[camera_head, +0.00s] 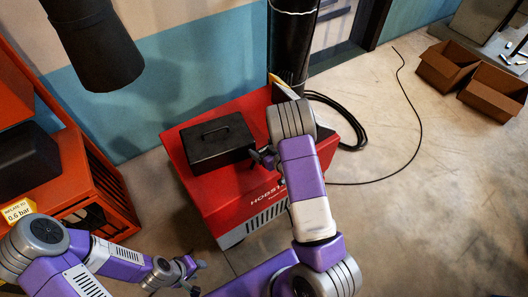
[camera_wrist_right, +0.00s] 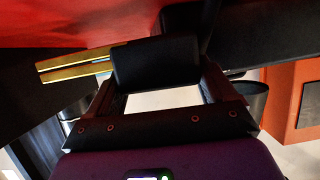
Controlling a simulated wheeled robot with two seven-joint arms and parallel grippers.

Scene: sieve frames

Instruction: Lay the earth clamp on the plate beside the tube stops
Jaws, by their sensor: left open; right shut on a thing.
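My right gripper (camera_head: 262,157) is over the red machine's top, by the right end of the black case. In the right wrist view my right gripper (camera_wrist_right: 158,85) is shut on a black block with two brass-coloured bars sticking out to the left; this looks like the earth clamp (camera_wrist_right: 155,62). The clamp cannot be made out in the head view. My left gripper (camera_head: 195,277) is open and empty, low in front of the machine.
The red machine (camera_head: 235,205) carries a black case (camera_head: 217,143) with a handle. A dark column (camera_head: 292,45) stands behind it, and a black cable (camera_head: 417,115) lies on the floor. An orange rack (camera_head: 75,180) is at left, brown boxes (camera_head: 495,90) at far right. The right floor is mostly clear.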

